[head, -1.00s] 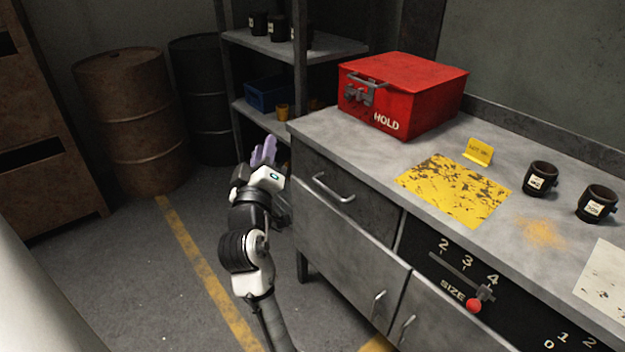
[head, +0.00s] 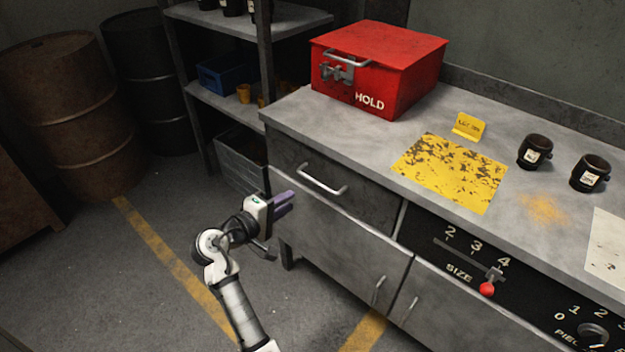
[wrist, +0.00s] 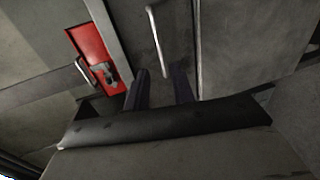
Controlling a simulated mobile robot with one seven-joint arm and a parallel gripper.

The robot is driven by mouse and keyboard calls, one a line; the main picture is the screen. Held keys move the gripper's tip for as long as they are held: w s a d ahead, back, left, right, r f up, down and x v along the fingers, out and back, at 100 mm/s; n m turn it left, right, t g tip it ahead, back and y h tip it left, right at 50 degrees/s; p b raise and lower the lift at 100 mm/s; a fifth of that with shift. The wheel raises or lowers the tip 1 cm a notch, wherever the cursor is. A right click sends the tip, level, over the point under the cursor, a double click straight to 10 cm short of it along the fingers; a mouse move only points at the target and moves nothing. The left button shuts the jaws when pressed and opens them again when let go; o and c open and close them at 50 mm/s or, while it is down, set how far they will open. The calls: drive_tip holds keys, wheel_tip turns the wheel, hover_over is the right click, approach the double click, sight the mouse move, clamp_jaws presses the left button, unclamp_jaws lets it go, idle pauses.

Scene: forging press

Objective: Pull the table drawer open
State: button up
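The table drawer (head: 340,188) is the upper left front of the grey metal table, with a silver bar handle (head: 322,181). It looks shut. My gripper (head: 284,204) is in front of the table's left end, a little below and to the left of the handle, apart from it. In the wrist view the two dark purple fingers (wrist: 160,92) stand apart with nothing between them. The handle also shows in the wrist view (wrist: 157,40), ahead of the fingertips.
A red box (head: 380,70) marked HOLD, a yellow sheet (head: 450,172) and two black cups stand on the table top (head: 520,220). Lower doors with handles (head: 378,290) lie under the drawer. Shelves (head: 215,95) and barrels (head: 65,115) are behind left. The floor at left is clear.

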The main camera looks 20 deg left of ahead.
sight(317, 184)
drive_tip(key=p+x, duration=0.2)
drive_tip(key=x, duration=1.1)
drive_tip(key=shift+w, duration=0.1)
clamp_jaws()
